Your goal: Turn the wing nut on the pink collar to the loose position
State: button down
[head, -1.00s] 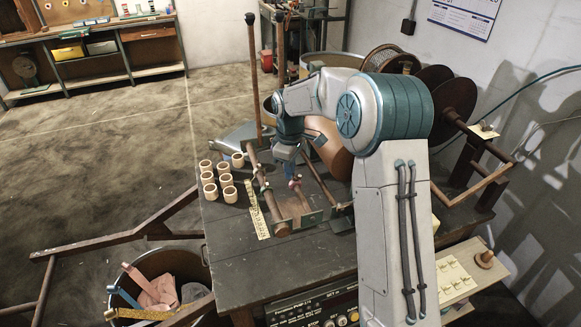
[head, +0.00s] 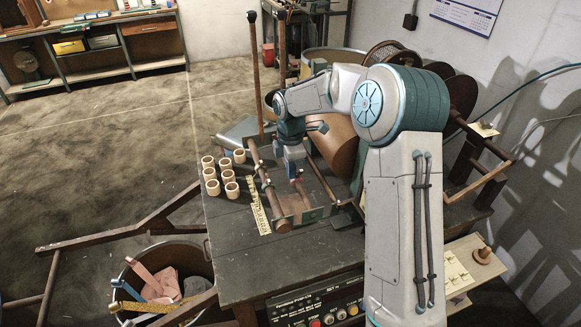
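My gripper (head: 294,166) points down over the wooden winding frame on the bench, at the end of my grey-and-teal arm. A small pink part, apparently the pink collar (head: 297,181), shows just under my gripper on the frame. My gripper's lower end is at or very close to it; I cannot tell whether they touch. The wing nut is too small or hidden to make out, so its position cannot be read. The fingers are too small to show whether they are open or shut.
Several pale cups (head: 231,190) stand left of the frame beside a yellow ruled strip (head: 259,206). A tall wooden post (head: 256,75) rises behind. A large brown roll (head: 335,139) sits close right of my gripper. A bin (head: 128,275) with coloured strips stands at the bench's left.

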dwell(0.3)
jog(key=c, duration=1.6)
grip_release()
jog(key=shift+d, duration=0.1)
notch_tip(320, 180, up, 14)
jog(key=b, duration=0.1)
jog(key=shift+f, duration=0.1)
